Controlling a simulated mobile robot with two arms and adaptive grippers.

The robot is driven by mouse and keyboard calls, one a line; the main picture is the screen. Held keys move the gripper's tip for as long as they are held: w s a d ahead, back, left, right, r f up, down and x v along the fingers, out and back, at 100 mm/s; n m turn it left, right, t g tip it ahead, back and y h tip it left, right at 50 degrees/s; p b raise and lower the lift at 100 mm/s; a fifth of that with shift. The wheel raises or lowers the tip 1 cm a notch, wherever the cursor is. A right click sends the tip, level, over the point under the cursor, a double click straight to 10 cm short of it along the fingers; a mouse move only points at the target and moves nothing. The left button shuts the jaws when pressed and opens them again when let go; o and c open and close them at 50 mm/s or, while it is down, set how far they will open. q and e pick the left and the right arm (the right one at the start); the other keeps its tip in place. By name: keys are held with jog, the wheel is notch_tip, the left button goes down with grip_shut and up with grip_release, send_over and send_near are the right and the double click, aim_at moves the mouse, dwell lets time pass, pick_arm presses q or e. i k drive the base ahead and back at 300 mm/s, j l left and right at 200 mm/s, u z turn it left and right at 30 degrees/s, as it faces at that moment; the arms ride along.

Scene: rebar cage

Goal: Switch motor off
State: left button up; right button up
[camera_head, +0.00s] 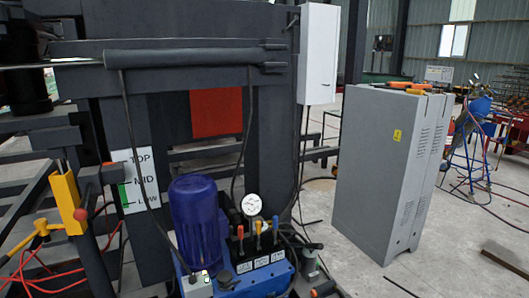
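A blue motor (199,218) stands upright on a blue hydraulic power unit (258,278) at the lower middle. A small grey box (197,286) sits at the foot of the motor, near the bottom edge. It has a small greenish mark on top, too small to read as a switch position. Several levers with coloured tips (258,232) stand right of the motor, with labels below them. A round white pressure gauge (251,204) is just behind the levers. Neither of my grippers shows in this view.
A dark steel press frame (170,100) fills the left and middle behind the motor. A TOP/MID/LOW sign (135,180) and a yellow bracket (68,204) are at left. A grey cabinet (375,170) stands right. Cables hang around the unit. Floor between unit and cabinet is mostly clear.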

aim_at(193, 279)
jog(key=i+l+u, duration=0.35)
jog(key=i+l, duration=0.2)
jog(key=l, duration=0.2)
jog(key=i+l+u, duration=0.2)
jog(key=l, duration=0.2)
